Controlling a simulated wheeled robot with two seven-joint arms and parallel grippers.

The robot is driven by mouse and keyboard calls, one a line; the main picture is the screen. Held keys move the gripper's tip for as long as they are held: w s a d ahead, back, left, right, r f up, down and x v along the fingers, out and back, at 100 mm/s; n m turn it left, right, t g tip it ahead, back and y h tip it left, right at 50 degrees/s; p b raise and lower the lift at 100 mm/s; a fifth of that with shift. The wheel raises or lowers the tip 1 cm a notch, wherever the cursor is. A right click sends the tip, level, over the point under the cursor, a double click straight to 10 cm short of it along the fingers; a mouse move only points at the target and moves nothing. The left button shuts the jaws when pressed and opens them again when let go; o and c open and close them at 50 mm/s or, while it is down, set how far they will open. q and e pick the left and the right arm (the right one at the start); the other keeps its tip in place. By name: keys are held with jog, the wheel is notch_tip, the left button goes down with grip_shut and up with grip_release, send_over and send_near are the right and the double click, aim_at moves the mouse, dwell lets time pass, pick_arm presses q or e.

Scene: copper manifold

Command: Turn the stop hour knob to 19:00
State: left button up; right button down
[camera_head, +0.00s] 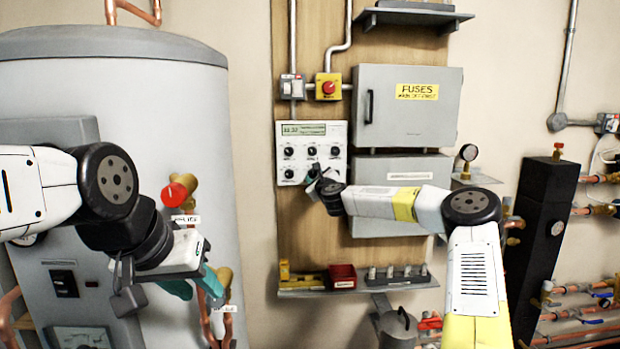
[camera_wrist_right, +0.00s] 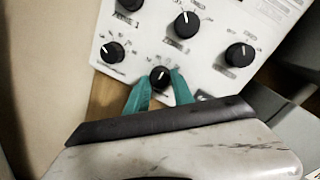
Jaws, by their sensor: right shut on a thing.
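The white timer panel (camera_head: 300,128) hangs on the wooden board, with a small display (camera_head: 304,129) and two rows of black knobs. My right gripper (camera_head: 318,176) is at the panel's lower row. In the right wrist view, its teal fingers (camera_wrist_right: 160,90) are shut on the lower middle knob (camera_wrist_right: 159,76), one on each side. A white pointer mark shows on that knob. The labels are too blurred to read, so I cannot tell the knob's name or setting. My left gripper (camera_head: 194,285) is open and empty, low in front of the grey tank.
A grey fuse box (camera_head: 407,110) stands right of the panel, with a second grey box (camera_head: 400,170) below it. A red stop button (camera_head: 328,87) is above. A shelf (camera_head: 360,288) with small items is below. The tank (camera_head: 150,90) stands left.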

jog(key=shift+n, duration=0.3)
jog(key=n, duration=0.3)
jog(key=n+g, duration=0.1)
jog(key=n, duration=0.1)
jog(key=shift+a+r, duration=0.15)
jog(key=shift+r, duration=0.1)
jog(key=n+h, duration=0.1)
jog(key=n, duration=0.4)
jog(key=shift+f+n, duration=0.1)
jog(key=shift+n, duration=0.2)
dwell(0.4)
jog(key=c, duration=1.1)
grip_release()
jog(key=shift+s, duration=0.15)
jog(key=s, duration=0.5)
jog(key=s+r, duration=0.1)
jog(key=s, duration=0.1)
jog(key=shift+s+d, duration=0.25)
jog(key=shift+d, duration=0.05)
